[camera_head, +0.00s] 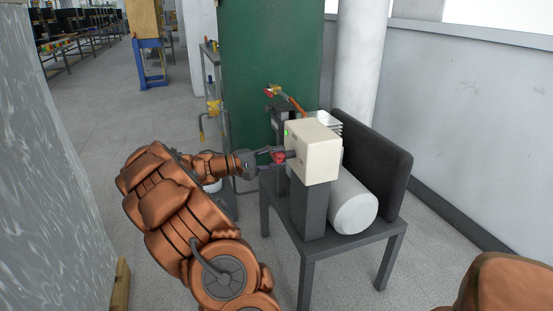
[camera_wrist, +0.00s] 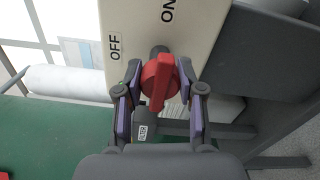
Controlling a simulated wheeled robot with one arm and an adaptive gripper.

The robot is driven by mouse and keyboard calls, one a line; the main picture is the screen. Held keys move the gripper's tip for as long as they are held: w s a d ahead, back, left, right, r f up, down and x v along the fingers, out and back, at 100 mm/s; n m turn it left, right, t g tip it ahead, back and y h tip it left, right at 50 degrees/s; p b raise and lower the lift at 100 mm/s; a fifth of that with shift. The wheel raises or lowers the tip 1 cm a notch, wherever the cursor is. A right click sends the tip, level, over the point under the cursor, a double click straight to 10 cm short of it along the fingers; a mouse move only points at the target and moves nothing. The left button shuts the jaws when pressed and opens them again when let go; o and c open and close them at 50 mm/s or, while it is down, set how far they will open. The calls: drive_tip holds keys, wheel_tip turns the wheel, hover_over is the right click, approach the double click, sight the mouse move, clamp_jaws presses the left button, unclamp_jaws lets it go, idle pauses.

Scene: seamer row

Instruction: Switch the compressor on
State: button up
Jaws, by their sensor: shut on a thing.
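The compressor's switch box (camera_head: 314,152) is a cream box on a dark post, above a white tank (camera_head: 354,207) on a grey stand. Its red knob (camera_wrist: 160,82) sits in front of the box face, which reads OFF at the left and ON at the top in the wrist view. The knob's ridge runs nearly upright there, its upper end toward ON. My gripper (camera_wrist: 158,88) is shut on the knob, one finger on each side. The head view shows the gripper (camera_head: 271,158) reaching the knob from the left. A small green spot (camera_head: 286,132) shows on the box.
A dark upright panel (camera_head: 372,155) stands behind the tank. A green panel (camera_head: 262,60) and a pale column (camera_head: 361,60) rise behind the stand. Open floor (camera_head: 110,125) lies to the left.

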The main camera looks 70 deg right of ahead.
drive_tip(key=o, duration=1.2)
drive_tip(key=shift+c, duration=0.2)
drive_tip(key=v, duration=1.2)
drive_tip(key=s+a+r+t+y+p, duration=0.2)
drive_tip(key=s+a+r+p, duration=0.1)
drive_tip(key=a+r+p, duration=0.35)
drive_tip(key=s+a+r+t+y+p, duration=0.2)
drive_tip(key=s+a+r+p, duration=0.1)
drive_tip(key=a+r+p, duration=0.35)
drive_tip(key=s+a+r+n+t+y+p, duration=0.2)
drive_tip(key=a+p, duration=0.4)
drive_tip(key=a, duration=0.5)
drive_tip(key=s+a+r+n+t+y+p, duration=0.2)
drive_tip(key=a+r+p, duration=0.4)
drive_tip(key=a, duration=0.6)
drive_tip(key=s+a+r+n+t+y+p, duration=0.3)
drive_tip(key=a+p, duration=0.4)
drive_tip(key=a, duration=0.5)
drive_tip(key=s+r+y, duration=0.1)
drive_tip(key=s, duration=0.1)
drive_tip(key=shift+s+t+p, duration=0.25)
drive_tip(key=shift+t+p, duration=0.05)
drive_tip(key=shift+p, duration=0.1)
